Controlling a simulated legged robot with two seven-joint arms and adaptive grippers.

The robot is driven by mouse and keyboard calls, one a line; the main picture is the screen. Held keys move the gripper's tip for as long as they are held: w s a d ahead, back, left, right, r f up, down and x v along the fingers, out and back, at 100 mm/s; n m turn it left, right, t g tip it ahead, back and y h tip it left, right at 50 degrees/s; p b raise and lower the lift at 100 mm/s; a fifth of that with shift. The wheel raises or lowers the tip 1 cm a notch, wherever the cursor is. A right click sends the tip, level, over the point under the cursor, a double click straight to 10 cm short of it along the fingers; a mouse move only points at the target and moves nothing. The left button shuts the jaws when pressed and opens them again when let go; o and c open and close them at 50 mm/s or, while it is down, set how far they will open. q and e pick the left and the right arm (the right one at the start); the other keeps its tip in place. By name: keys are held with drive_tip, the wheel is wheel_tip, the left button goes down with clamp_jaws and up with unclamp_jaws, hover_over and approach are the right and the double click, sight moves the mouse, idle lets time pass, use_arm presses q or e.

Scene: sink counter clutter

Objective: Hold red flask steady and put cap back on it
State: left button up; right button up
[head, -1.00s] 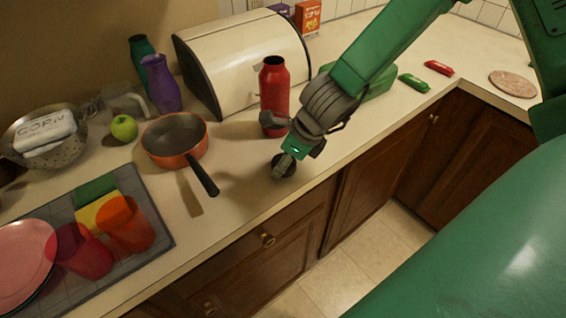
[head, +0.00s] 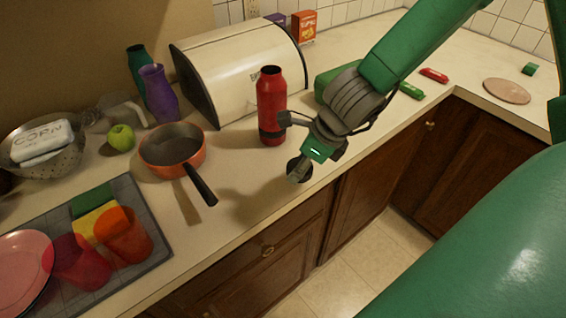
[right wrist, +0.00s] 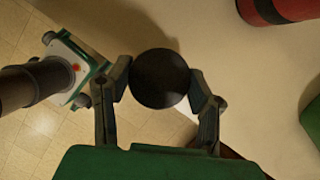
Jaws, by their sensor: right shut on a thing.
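The red flask (head: 271,95) stands upright on the counter in front of the bread box, its dark mouth open. Its red side also shows at the top right of the right wrist view (right wrist: 262,9). My right gripper (head: 304,158) is shut on the black round cap (right wrist: 160,78), held between both fingertips. The cap (head: 299,169) is in front of and right of the flask's base, apart from it, near the counter edge. Part of what looks like my left gripper (right wrist: 76,66) shows at the left of the right wrist view; its fingertips cannot be made out.
An orange pan (head: 172,152) has its handle pointing toward the counter edge. The bread box (head: 245,68) stands behind the flask. A green object (head: 330,82) lies right of the flask, partly hidden by my arm. Cups and a plate (head: 22,268) sit at the left.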

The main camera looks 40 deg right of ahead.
use_arm(q)
wheel_tip(320, 180, up, 8)
drive_tip(key=p, duration=0.8)
drive_tip(key=shift+d, duration=0.2)
use_arm(e)
drive_tip(key=s+d, duration=0.7)
drive_tip(key=s, duration=0.4)
drive_tip(key=shift+s+d, duration=0.2)
drive_tip(key=shift+s, duration=0.1)
use_arm(q)
drive_tip(key=shift+f, duration=0.1)
